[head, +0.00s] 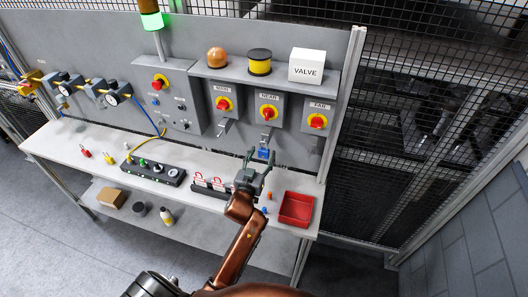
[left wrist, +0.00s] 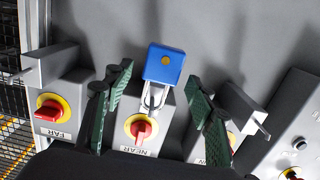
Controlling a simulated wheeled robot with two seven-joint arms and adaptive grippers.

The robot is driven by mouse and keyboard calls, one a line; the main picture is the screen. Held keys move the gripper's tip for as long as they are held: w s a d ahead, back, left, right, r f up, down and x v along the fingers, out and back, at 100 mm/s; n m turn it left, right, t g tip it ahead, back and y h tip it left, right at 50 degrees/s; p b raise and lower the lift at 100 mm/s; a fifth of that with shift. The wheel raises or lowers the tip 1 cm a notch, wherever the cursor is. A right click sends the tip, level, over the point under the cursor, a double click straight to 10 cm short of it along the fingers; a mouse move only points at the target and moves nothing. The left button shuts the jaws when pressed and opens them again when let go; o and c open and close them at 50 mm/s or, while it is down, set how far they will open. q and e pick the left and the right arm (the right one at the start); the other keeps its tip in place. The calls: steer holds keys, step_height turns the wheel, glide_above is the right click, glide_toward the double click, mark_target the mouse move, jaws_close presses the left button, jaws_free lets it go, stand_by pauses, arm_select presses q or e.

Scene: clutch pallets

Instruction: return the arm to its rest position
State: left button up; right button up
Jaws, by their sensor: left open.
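My left arm (head: 240,235) reaches from the bottom of the head view up over the bench. Its gripper (head: 260,156) is open in front of the NEAR box (head: 267,108). A blue padlock (head: 263,153) shows between the fingers, below that box. In the left wrist view the picture is upside down. There the padlock (left wrist: 164,64) hangs on a metal hasp (left wrist: 153,97) of the NEAR box. The open fingers (left wrist: 160,73) stand on either side of it, with visible gaps. My right gripper is not in view.
A grey bench (head: 95,142) carries a red tray (head: 296,209), a black rack (head: 210,188) with red-and-white pieces, and a control strip (head: 153,172). MAIN (head: 223,105) and FAR (head: 318,122) boxes flank NEAR. A mesh fence (head: 430,75) stands at right. Open floor lies lower left.

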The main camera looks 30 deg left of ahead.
arm_select(q)
steer(key=f+v, duration=0.1)
steer(key=v, duration=0.9)
steer(key=s+a+f+g, duration=0.3)
steer(key=s+f+g, duration=0.3)
steer(key=s+f, duration=0.5)
steer(key=s+d+f+m+g+h, duration=0.3)
steer(key=s+f+g, duration=0.4)
steer(key=s+f, duration=0.75)
steer(key=s+d+f+g+b, duration=0.1)
steer(key=s+f+b, duration=0.1)
steer(key=f, duration=1.4)
steer(key=s+f+b, duration=0.1)
steer(key=f+b, duration=0.1)
steer(key=f, duration=1.4)
steer(key=s+f+m+g+h+b, duration=0.1)
steer(key=s+f+b, duration=0.2)
steer(key=s+f, duration=1.6)
step_height(320, 180, down, 3)
steer(key=shift+s+d+r+g+b, duration=0.15)
steer(key=shift+s+d+g+b, duration=0.15)
steer(key=shift+s+d+g, duration=0.1)
